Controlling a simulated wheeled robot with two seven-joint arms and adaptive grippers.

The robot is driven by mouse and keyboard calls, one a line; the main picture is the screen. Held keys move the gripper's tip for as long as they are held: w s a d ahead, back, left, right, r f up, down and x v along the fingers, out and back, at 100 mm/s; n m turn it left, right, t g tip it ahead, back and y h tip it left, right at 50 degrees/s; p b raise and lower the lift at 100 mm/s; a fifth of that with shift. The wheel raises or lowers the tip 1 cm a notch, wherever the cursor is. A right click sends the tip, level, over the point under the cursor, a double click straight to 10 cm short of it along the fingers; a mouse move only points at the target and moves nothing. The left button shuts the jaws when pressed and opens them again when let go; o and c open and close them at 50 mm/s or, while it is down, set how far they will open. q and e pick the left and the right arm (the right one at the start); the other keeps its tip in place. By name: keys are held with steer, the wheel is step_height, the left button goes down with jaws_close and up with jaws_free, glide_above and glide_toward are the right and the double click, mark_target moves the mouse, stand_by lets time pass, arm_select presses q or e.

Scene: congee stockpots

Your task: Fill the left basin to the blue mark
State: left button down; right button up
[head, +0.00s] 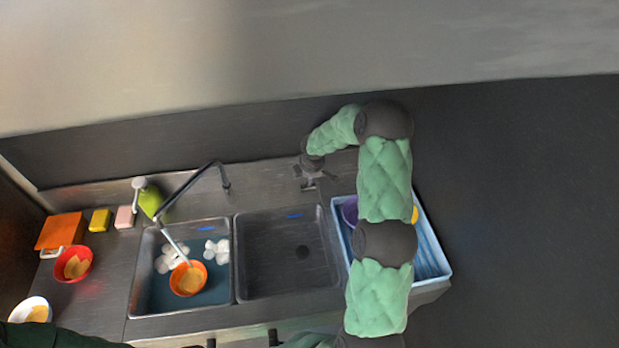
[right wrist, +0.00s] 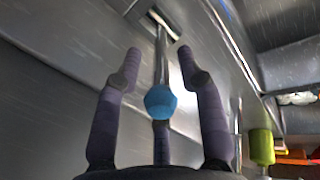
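My right gripper (head: 311,164) is at the tap fitting (head: 312,184) behind the right basin. In the right wrist view its fingers (right wrist: 160,75) are spread around a blue knob (right wrist: 160,101) on a metal stem, with gaps at the sides. My left gripper is not visible.
A green bottle (head: 150,200), sponges (head: 100,220) and a red bowl (head: 73,264) stand on the left.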

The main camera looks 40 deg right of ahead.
steer(key=v, duration=1)
stand_by(7.0)
